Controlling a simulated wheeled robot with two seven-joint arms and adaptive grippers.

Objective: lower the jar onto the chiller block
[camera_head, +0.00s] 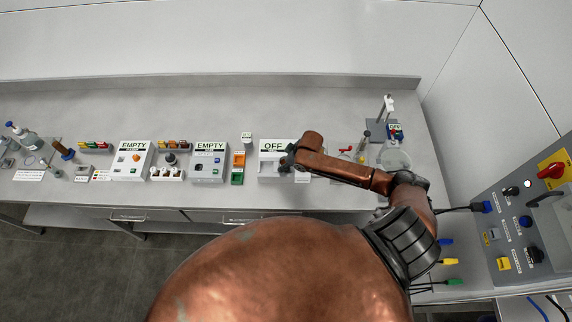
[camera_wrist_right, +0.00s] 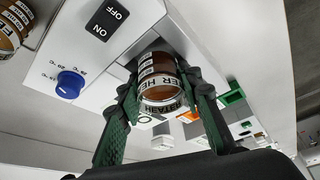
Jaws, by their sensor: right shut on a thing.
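My right gripper (camera_wrist_right: 161,84) is shut on an amber jar (camera_wrist_right: 160,72) with a pale lettered label, held between the two green-padded fingers in the right wrist view. The jar is beside a white unit (camera_wrist_right: 100,50) with a dark OFF panel and a blue knob, which I take for the chiller block. In the head view my right gripper (camera_head: 287,161) is over the front of the OFF unit (camera_head: 266,171). The jar is hidden there by the gripper and arm. I cannot tell whether the jar touches the unit. My left gripper is not in view.
Another amber jar (camera_wrist_right: 12,28) shows at the wrist view's upper left. Left of the OFF unit are a green-and-orange holder (camera_head: 237,168) and two EMPTY boxes (camera_head: 210,165) (camera_head: 131,163). Glassware (camera_head: 394,157) stands to the right. The back of the bench (camera_head: 200,108) is clear.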

